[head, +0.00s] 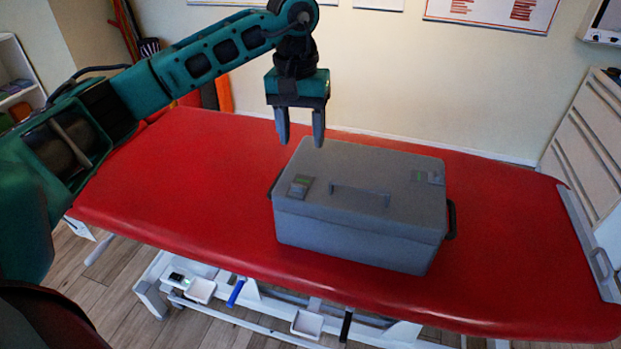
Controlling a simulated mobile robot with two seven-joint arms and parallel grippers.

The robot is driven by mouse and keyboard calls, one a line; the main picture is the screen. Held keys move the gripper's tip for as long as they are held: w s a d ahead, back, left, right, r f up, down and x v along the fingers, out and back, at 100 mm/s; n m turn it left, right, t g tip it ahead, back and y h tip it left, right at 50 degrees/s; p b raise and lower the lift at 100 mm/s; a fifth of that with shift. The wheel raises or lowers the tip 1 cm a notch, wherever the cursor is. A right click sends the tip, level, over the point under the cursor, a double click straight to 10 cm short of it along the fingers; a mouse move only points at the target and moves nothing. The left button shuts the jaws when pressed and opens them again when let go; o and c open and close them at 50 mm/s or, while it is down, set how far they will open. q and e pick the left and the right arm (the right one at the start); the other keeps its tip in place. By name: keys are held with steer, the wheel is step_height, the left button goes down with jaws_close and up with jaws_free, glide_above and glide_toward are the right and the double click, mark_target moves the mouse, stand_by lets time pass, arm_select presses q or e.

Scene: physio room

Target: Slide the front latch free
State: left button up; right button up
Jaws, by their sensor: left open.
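A grey lidded case (355,235) sits closed on the red treatment table. Its lid carries a raised handle (360,195) in the middle. My right gripper is not in view.
The red treatment table (180,190) has free surface left and right of the case. A dark side handle (450,220) sticks out from the case's right side. A white shelf (18,75) stands at far left, and a white cabinet (590,140) at right.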

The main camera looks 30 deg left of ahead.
mark_target(297, 185)
arm_select(q)
steer(key=shift+y, duration=0.3)
steer(key=f, duration=0.4)
steer(key=a+f, duration=0.1)
steer(key=f, duration=0.7)
steer(key=shift+w+a, duration=0.1)
steer(key=shift+a, duration=0.05)
jaws_close()
